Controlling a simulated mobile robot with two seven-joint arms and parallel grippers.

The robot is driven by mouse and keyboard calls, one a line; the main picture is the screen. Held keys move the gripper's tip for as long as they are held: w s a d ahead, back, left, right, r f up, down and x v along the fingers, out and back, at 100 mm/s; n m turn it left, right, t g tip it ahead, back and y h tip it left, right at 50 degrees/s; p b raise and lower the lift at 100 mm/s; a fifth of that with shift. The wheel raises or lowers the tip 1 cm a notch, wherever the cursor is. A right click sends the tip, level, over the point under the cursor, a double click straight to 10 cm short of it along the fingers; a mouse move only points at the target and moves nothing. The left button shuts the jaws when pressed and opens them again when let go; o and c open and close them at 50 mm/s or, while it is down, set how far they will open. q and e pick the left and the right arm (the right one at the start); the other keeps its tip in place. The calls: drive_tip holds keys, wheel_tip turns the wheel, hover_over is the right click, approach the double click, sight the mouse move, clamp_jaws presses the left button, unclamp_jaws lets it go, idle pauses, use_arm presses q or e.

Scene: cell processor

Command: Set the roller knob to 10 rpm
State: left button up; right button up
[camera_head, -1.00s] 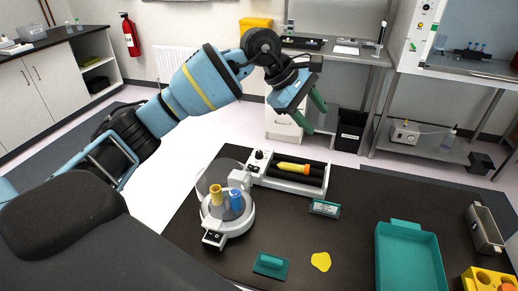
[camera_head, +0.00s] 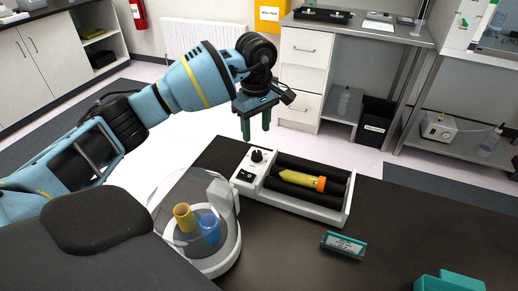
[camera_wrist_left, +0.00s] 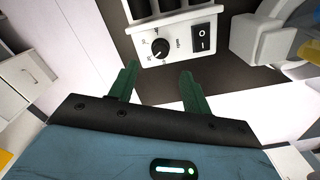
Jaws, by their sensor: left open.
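The tube roller (camera_head: 300,187) is a white unit with dark rollers, standing near the far edge of the black table. An orange-capped yellow tube (camera_head: 301,180) lies on its rollers. The black roller knob (camera_head: 257,156) is on the control panel at its left end. In the left wrist view the knob (camera_wrist_left: 160,48) shows a white pointer and dial numbers, too small to read surely, beside a black rocker switch (camera_wrist_left: 202,38). My left gripper (camera_head: 256,132) points down, open and empty, above and behind the knob, apart from it. My right gripper is not in view.
A round centrifuge (camera_head: 222,258) with its clear lid raised holds yellow and blue tubes, close in front of the roller. A small teal-and-white box (camera_head: 343,245) and a teal tray (camera_head: 447,282) are to the right. The tabletop between them is clear.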

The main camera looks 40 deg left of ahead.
sight(257, 153)
use_arm(q)
drive_tip(key=shift+f, duration=3.8)
drive_tip(key=shift+c, duration=0.2)
drive_tip(key=c, duration=1)
